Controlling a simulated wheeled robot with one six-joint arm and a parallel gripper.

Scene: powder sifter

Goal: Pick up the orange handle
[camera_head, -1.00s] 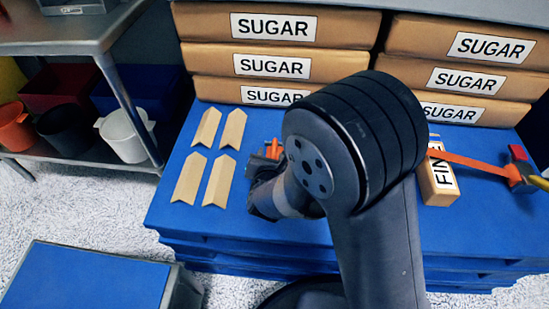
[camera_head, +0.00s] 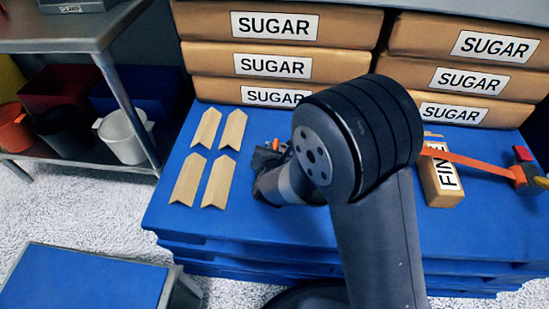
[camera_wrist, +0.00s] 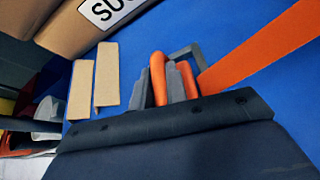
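The orange handle (camera_wrist: 158,78) shows in the wrist view between the two grey fingers of my gripper (camera_wrist: 160,88). The fingers are close together, flush against its sides, so my gripper looks shut on it. A second orange part (camera_wrist: 187,80) shows just right of the right finger, with a grey bracket (camera_wrist: 185,53) behind. In the head view, only a small bit of orange (camera_head: 276,145) shows beside my gripper (camera_head: 268,155), low over the blue platform (camera_head: 245,215). My arm hides most of this spot, and the handle's lower end is hidden.
Stacked sugar bags (camera_head: 272,65) stand behind. Several wooden chevron strips (camera_head: 206,128) lie to the left. A box marked "FINE" (camera_head: 436,180) and an orange strap (camera_head: 470,160) are right of my arm. A metal shelf with buckets (camera_head: 125,135) stands at far left.

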